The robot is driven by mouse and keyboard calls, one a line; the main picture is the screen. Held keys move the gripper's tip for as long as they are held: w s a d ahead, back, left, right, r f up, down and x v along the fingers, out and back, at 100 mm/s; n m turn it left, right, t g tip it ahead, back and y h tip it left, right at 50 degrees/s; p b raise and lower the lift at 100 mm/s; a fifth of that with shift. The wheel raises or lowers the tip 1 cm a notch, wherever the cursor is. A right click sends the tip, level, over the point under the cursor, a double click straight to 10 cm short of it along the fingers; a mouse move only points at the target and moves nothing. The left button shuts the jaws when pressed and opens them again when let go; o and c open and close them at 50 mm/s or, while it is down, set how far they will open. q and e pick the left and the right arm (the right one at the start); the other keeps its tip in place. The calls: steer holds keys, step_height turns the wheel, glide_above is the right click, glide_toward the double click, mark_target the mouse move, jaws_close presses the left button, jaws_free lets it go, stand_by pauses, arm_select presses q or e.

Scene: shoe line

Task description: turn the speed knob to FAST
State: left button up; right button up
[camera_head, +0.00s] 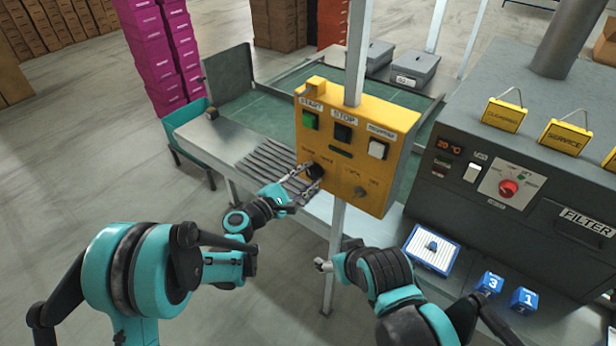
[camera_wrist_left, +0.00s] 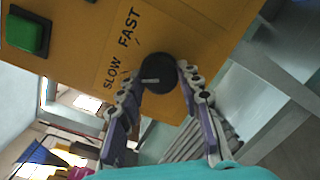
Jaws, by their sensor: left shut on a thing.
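The black speed knob (camera_wrist_left: 158,68) is on the yellow control panel (camera_head: 345,190), at its lower left. In the left wrist view its short white line lies nearly level, with its left end toward the SLOW side. SLOW (camera_wrist_left: 112,72) is printed left of the knob and FAST (camera_wrist_left: 129,27) above left. My left gripper (camera_head: 312,180) is shut on the knob, one finger on each side; it also shows in the left wrist view (camera_wrist_left: 160,88). My right gripper (camera_head: 322,265) hangs below the panel, apart from it; its fingers are too small to read.
Green START (camera_head: 310,121), black STOP (camera_head: 343,132) and white (camera_head: 377,149) buttons sit above the knob. A metal post (camera_head: 335,245) runs below the panel, between my arms. A roller conveyor (camera_head: 270,165) lies behind left. A grey machine (camera_head: 540,200) stands at right.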

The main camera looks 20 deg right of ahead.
arm_select(q)
steer(key=m, duration=0.3)
steer(key=shift+b, duration=0.35)
steer(key=m, duration=0.3)
steer(key=shift+m+y+b, duration=0.3)
steer(key=shift+m, duration=0.1)
steer(key=m, duration=0.5)
steer(key=shift+s+d+r+t+y+b, duration=0.1)
steer(key=shift+t+y+b, duration=0.2)
steer(key=shift+b, duration=0.1)
steer(key=shift+m, duration=0.3)
steer(key=o, duration=1.2)
steer(key=shift+c, duration=0.2)
steer(key=v, duration=1.2)
